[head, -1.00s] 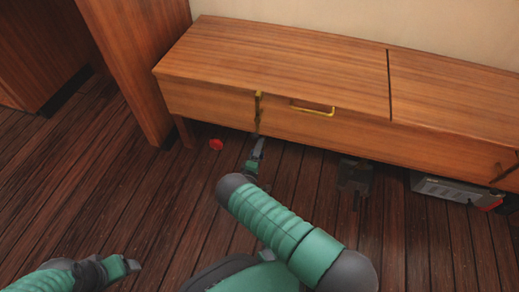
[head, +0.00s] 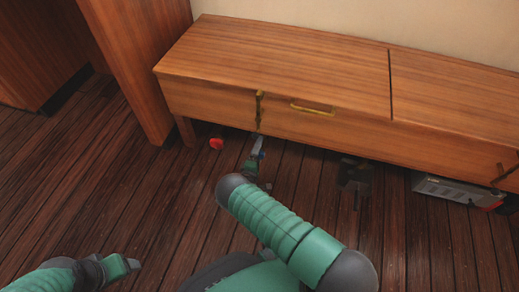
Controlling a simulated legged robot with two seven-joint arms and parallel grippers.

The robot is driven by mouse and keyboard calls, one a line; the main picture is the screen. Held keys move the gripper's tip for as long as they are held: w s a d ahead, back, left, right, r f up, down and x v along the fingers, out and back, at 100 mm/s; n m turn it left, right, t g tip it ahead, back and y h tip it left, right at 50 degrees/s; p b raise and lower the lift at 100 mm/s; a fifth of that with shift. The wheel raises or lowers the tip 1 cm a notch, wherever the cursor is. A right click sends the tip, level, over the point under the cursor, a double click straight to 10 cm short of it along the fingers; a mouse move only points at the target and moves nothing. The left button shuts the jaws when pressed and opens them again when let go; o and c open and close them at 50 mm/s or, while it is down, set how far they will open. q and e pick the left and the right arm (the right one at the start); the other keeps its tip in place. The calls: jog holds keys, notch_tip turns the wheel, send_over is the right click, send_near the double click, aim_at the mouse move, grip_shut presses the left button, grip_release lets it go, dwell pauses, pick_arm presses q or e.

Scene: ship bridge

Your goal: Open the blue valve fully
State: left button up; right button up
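I cannot make out a blue valve in the head view. A small red round thing (head: 216,143), perhaps a valve handle, sits low under the left end of the wooden bench. My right gripper (head: 257,150) is at the bench's lower front edge, right of the red thing and apart from it. My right forearm hides part of it, and its fingers are too small to tell open from shut. My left gripper (head: 128,265) is low at the left above the floor, far from the bench. Its finger gap is not clear.
The wooden bench (head: 290,65) runs along the wall, with a brass handle (head: 312,108) on its front. A dark object (head: 354,177) and a grey box (head: 450,188) are beneath it. A wooden cabinet (head: 137,60) stands at the left. The plank floor (head: 110,190) is clear at the left.

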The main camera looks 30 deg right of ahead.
jog(key=shift+s+a+r+p, duration=0.15)
jog(key=shift+s+a+p, duration=0.15)
jog(key=shift+p, duration=0.1)
jog(key=p+v, duration=0.6)
jog(key=v, duration=1)
jog(key=shift+p, duration=0.35)
jog(key=shift+w, duration=0.1)
